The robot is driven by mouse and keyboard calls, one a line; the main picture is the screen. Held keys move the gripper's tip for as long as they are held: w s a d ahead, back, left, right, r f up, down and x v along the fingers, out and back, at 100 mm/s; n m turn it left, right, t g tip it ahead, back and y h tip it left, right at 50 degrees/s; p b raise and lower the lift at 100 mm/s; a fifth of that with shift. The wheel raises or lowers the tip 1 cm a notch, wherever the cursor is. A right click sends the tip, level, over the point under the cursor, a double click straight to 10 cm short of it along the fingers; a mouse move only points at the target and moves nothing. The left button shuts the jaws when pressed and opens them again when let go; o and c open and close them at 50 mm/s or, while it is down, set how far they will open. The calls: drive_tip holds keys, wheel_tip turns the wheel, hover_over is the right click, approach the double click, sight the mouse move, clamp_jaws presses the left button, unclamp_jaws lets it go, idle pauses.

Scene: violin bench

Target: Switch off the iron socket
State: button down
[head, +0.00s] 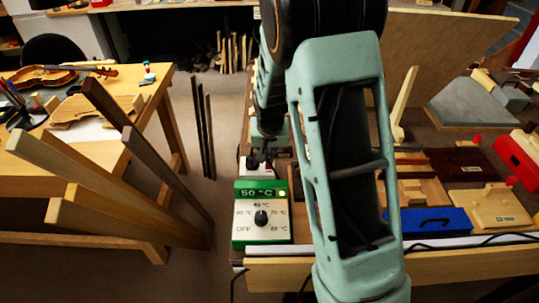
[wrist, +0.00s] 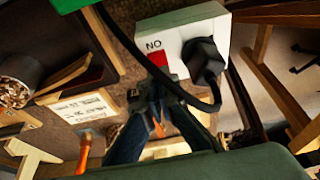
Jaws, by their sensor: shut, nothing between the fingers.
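The iron socket (wrist: 188,27) is a white box in the wrist view, with a black plug (wrist: 203,58) and its cable in it. Beside the plug is a red switch (wrist: 158,58), with lettering above it that reads "NO", which is "ON" upside down. My gripper (wrist: 152,88) is shut and empty, its tips close to the switch; I cannot tell whether they touch it. Part of the switch is hidden by the fingertips. In the head view the white socket (head: 243,165) is partly hidden behind my gripper, past the control box.
A green and white control box (head: 262,215) with a dial and a lit "50 °C" display stands nearer on the bench. The black cable loops across the wrist view near the fingers. Wooden parts and a blue box (head: 430,222) lie on the right. Planks (head: 130,165) lean at left.

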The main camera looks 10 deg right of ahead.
drive_tip(key=shift+w+f+b, duration=0.15)
drive_tip(key=shift+f+b, duration=0.3)
drive_tip(key=shift+b, duration=0.1)
drive_tip(key=shift+r, duration=0.15)
drive_tip(key=shift+s+f, duration=0.2)
drive_tip(key=shift+s+a, duration=0.1)
drive_tip(key=shift+s, duration=0.65)
drive_tip(key=shift+r+p, duration=0.4)
drive_tip(key=shift+r, duration=0.05)
drive_tip(key=w+d+p+v, duration=0.1)
drive_tip(key=p+v, duration=0.1)
drive_tip(key=v, duration=1.1)
drive_tip(key=shift+a+r, duration=0.25)
drive_tip(key=shift+a, duration=0.2)
